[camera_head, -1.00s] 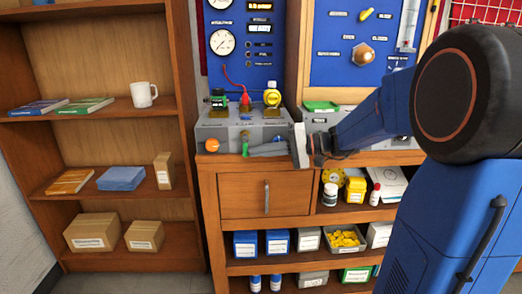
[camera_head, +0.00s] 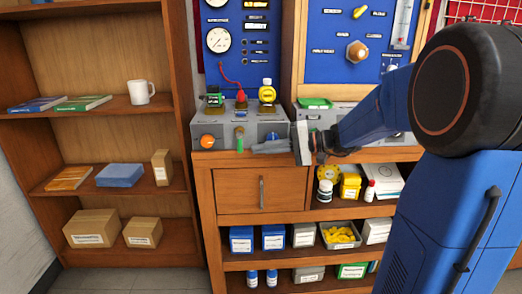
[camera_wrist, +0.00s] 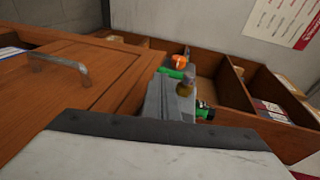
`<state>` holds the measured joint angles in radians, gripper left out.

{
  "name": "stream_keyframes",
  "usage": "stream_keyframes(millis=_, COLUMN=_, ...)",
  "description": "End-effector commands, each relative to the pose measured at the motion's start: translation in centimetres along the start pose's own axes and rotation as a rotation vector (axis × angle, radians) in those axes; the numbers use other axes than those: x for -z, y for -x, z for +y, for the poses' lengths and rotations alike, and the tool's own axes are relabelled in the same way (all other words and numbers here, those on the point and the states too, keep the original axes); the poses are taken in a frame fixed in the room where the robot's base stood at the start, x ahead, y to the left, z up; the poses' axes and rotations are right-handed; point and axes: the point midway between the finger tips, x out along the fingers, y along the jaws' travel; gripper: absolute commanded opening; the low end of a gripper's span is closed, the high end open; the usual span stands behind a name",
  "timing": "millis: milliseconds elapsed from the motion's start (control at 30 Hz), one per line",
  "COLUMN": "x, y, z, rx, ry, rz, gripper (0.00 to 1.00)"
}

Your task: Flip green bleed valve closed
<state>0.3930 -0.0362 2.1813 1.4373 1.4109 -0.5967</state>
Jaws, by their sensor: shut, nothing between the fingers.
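The green bleed valve handle (camera_head: 239,144) hangs upright below a brass fitting on the front of the grey bench box (camera_head: 222,129). An orange knob (camera_head: 208,141) is to its left. My gripper (camera_head: 256,147) points left, just right of the green handle, with a small gap in the picture. Its fingers are shut and empty. In the wrist view, the grey fingers (camera_wrist: 172,98) reach toward a green part (camera_wrist: 171,73) beside the orange knob (camera_wrist: 180,61). A brass part shows close to the fingertips; contact cannot be told there.
Green, red and yellow fittings stand on top of the box, under a blue gauge panel (camera_head: 237,70). A wooden drawer (camera_head: 235,190) is below the gripper. Bottles and boxes fill the shelves beneath. A bookshelf (camera_head: 92,150) stands at left.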

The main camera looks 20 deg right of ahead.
Motion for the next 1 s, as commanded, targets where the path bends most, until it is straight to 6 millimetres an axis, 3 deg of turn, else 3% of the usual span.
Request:
stream_keyframes(millis=67, x=0.5, y=0.2, z=0.1, rx=0.001, ry=0.001, rz=-0.002, gripper=0.00)
stream_keyframes(millis=700, x=0.5, y=8.6, z=1.8, rx=0.001, ry=0.001, rz=0.002, gripper=0.00)
stream_keyframes(millis=1000, x=0.4, y=10.0, z=2.1, rx=0.000, ry=0.002, rz=-0.001, gripper=0.00)
